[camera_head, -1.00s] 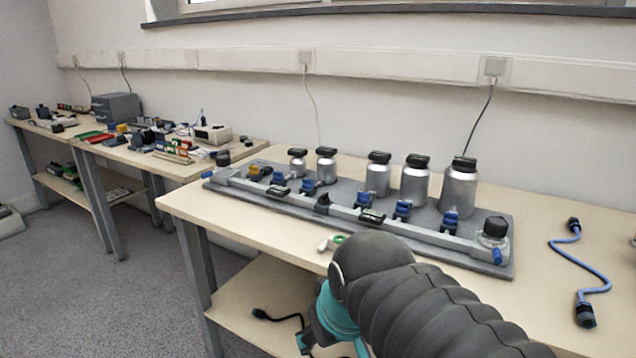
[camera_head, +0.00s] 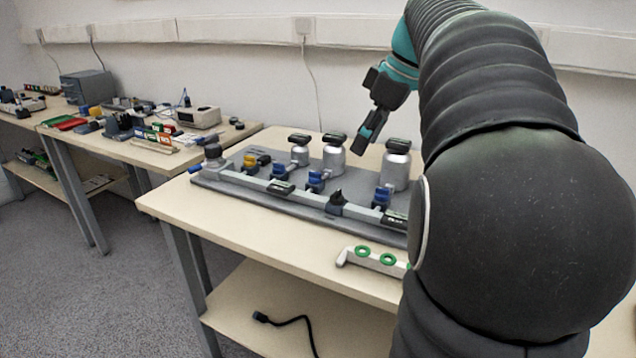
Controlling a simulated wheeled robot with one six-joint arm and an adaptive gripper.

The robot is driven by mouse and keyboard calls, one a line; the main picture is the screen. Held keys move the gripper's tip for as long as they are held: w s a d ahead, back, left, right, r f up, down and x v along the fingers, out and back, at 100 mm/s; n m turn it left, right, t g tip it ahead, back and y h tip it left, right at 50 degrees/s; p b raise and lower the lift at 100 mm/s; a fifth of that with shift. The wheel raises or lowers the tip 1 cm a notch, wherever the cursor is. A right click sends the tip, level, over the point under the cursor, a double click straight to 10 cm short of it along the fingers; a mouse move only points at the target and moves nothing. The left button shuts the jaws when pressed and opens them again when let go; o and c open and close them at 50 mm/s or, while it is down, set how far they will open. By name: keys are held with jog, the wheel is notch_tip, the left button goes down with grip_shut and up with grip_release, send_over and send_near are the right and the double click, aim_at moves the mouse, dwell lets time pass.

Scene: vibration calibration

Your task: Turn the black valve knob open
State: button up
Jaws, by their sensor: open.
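The black valve knob (camera_head: 337,198) sits on the grey rail (camera_head: 310,196) along the front of the board, between two small dark display modules. It is a small pointed knob and is fully visible. My gripper (camera_head: 367,138) hangs from my arm above and behind the knob, pointing down. It is open, apart from the knob and holds nothing that I can see. Its fingertips are in front of the metal canisters in the picture.
Black-topped metal canisters (camera_head: 334,158) stand behind the rail. Blue valves (camera_head: 316,180) and a yellow valve (camera_head: 250,161) sit close by. A white piece with green rings (camera_head: 362,256) lies at the table's front. My arm hides the board's right part.

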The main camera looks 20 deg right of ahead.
aim_at(338, 192)
jog(key=b+x, duration=0.1)
jog(key=x, duration=1.2)
jog(key=shift+f, duration=0.1)
grip_shut()
